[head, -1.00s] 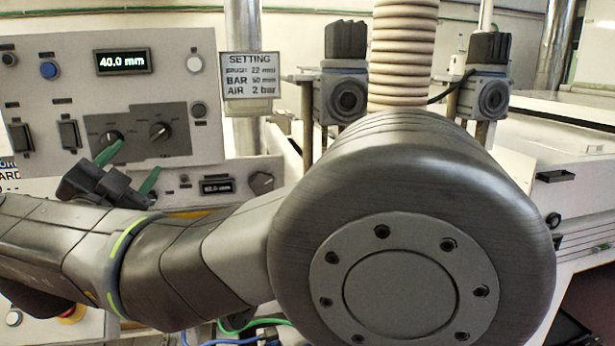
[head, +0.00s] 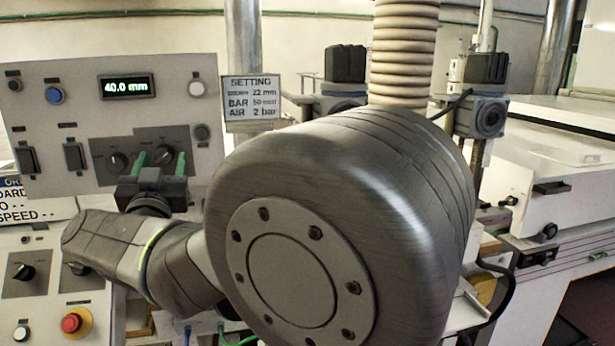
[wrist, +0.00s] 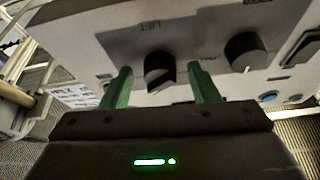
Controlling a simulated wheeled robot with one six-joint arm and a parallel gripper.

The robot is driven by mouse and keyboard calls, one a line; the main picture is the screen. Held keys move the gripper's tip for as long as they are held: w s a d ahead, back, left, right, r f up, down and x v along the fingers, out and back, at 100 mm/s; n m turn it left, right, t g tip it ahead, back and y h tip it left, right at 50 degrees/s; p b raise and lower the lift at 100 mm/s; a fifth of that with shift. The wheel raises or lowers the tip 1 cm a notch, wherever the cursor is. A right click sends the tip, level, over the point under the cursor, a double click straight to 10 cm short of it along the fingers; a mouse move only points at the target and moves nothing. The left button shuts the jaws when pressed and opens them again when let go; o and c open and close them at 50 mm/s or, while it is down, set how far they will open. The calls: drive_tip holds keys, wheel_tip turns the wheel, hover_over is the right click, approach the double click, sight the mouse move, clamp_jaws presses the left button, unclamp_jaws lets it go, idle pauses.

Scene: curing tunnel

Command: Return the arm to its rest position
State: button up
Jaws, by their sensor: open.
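My gripper (head: 160,158) has green fingers and a dark body. A dark knob (wrist: 160,70) shows just beyond and between the fingertips, and a second knob (wrist: 245,52) lies to the right. I cannot tell the exact gap to the panel. My large arm joint hides much of the middle of the head view.
A display reading 40.0 mm (head: 126,86) is on the panel. A setting sign (head: 252,98) hangs beside it. A red stop button (head: 72,323) sits at lower left. A ribbed hose (head: 403,50) and a clamp unit (head: 482,115) stand behind my arm. A white machine (head: 555,170) is on the right.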

drive_tip(key=shift+d+r+n+y, duration=0.15)
drive_tip(key=shift+n+y, duration=0.25)
drive_tip(key=shift+n, duration=0.4)
drive_tip(key=shift+s+f, duration=0.35)
drive_tip(key=shift+s, duration=0.05)
drive_tip(key=shift+s+d+f, duration=0.1)
drive_tip(key=shift+s+f, duration=0.05)
drive_tip(key=shift+s, duration=0.35)
